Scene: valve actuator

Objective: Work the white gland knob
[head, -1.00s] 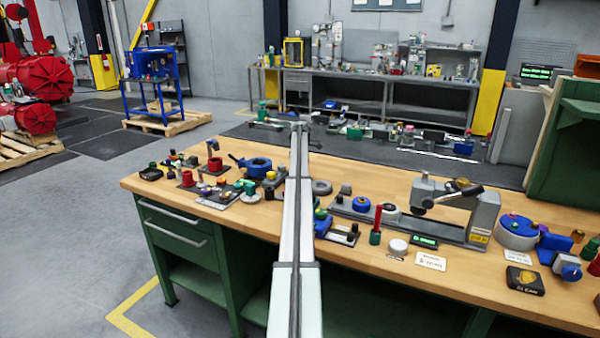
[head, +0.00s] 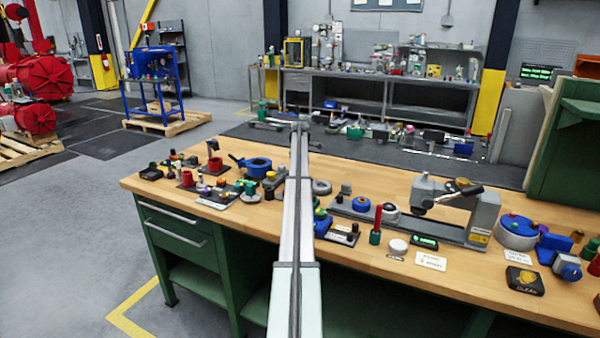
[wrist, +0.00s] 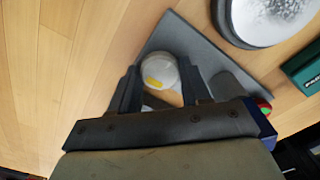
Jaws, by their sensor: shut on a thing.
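The white gland knob (wrist: 159,72) shows in the wrist view as a rounded white cap with a yellow mark. It is at a grey base plate (wrist: 196,52). My gripper (wrist: 160,80) has one finger on each side of the knob and is shut on it. The fingers hide parts of its sides, and its lower part is hard to see. In the head view my arm runs up the middle of the picture, and I cannot make out the gripper or the knob there.
A large pale disc (wrist: 272,18) and a green box (wrist: 303,68) lie close to the plate. A red and green piece (wrist: 264,107) is right of my gripper. Several parts crowd the wooden bench (head: 455,285). Bare wood lies left in the wrist view.

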